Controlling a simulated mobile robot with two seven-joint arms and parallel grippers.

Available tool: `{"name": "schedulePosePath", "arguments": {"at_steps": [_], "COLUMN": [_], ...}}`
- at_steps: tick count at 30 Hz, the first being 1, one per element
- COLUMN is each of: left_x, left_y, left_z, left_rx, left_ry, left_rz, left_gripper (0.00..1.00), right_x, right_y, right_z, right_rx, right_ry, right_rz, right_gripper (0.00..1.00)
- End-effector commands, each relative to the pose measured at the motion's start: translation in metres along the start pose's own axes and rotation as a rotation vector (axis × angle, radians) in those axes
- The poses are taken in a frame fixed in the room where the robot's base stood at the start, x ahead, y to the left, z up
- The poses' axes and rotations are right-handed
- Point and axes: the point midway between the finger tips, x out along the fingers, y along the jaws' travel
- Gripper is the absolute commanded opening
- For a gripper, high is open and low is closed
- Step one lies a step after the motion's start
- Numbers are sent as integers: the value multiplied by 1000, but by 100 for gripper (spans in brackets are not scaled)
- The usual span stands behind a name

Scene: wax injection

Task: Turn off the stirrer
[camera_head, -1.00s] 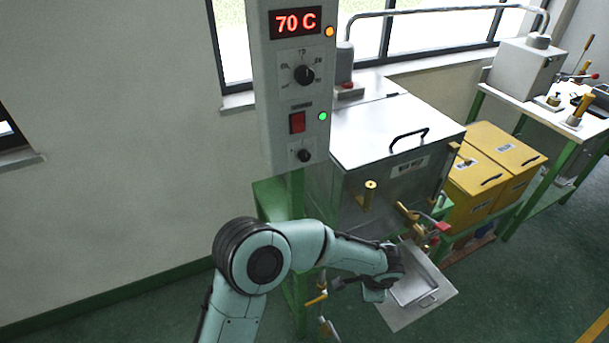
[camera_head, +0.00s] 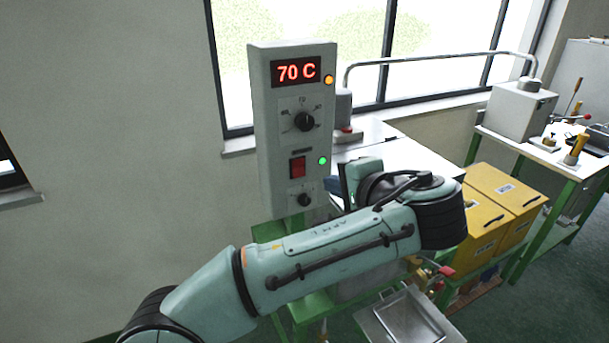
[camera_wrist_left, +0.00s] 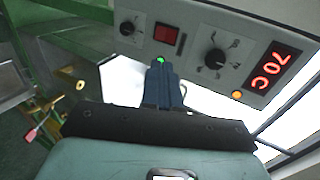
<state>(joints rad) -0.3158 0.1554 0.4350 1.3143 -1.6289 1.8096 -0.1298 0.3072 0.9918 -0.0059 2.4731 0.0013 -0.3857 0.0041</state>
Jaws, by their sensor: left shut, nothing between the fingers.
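The grey control panel (camera_head: 262,130) stands upright at the centre of the head view. Its red rocker switch (camera_head: 297,167) has a lit green lamp (camera_head: 322,160) to its right. The red switch also shows in the wrist view (camera_wrist_left: 166,33), just beyond my fingertips. My left gripper (camera_head: 334,186) is shut and empty, close to the panel's right side. In the wrist view its dark blue fingers (camera_wrist_left: 160,66) point toward the switch, with a green glow at their tips. I cannot tell whether they touch the panel. My right gripper is not in view.
The panel carries a 70 C display (camera_head: 297,71), a large knob (camera_head: 305,121), a small knob (camera_head: 304,199) and an orange lamp (camera_head: 328,79). The metal tank (camera_head: 375,133) is partly hidden behind my arm. Yellow boxes (camera_head: 505,190) stand to the right.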

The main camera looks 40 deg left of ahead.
Motion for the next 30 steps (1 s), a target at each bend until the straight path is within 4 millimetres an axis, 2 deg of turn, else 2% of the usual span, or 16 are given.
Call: {"name": "schedulePosePath", "arguments": {"at_steps": [5,21,25,30], "left_x": [14,120,133,140], "left_y": [1,1,1,1], "left_z": [0,0,0,0], "left_rx": [1,2,2,1], "left_ry": [-4,-4,-2,0], "left_rz": [1,2,2,1], "left_gripper": [0,0,0,0], "right_x": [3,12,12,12], "right_y": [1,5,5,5], "right_z": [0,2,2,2], "right_rx": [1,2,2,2], "right_ry": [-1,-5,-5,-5], "right_rz": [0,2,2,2], "right_gripper": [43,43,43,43]}}
